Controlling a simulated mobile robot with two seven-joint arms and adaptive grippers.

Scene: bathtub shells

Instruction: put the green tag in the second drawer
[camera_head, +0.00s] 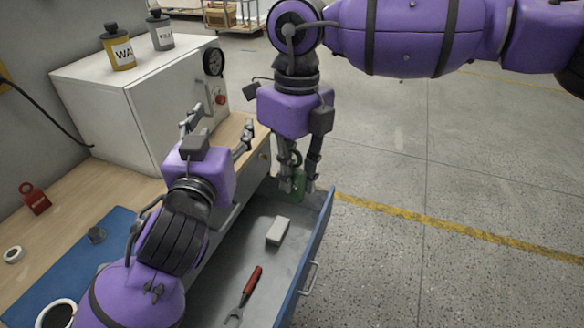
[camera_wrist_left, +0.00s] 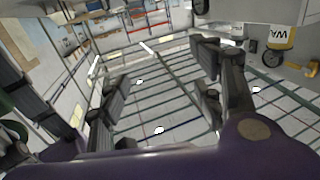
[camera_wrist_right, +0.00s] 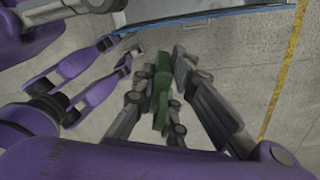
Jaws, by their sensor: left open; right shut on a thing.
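The green tag (camera_head: 299,182) is held between the fingers of my right gripper (camera_head: 299,184), which points down over the far end of an open drawer (camera_head: 240,238). In the right wrist view the green tag (camera_wrist_right: 160,92) stands between the two fingers (camera_wrist_right: 160,75). My left gripper (camera_head: 218,128) is open and empty, raised near the white cabinet; its spread fingers also show in the left wrist view (camera_wrist_left: 158,75). A grey-white block (camera_head: 278,232) and a red-handled tool (camera_head: 251,283) lie in the drawer. Which drawer this is cannot be told.
A white cabinet (camera_head: 110,120) with a yellow bottle (camera_head: 118,48) and a grey bottle (camera_head: 160,30) on top stands on the wooden bench (camera_head: 75,190). A red tag (camera_head: 34,197), tape roll (camera_head: 14,254) and blue mat (camera_head: 75,262) are on the bench. Floor at right is clear.

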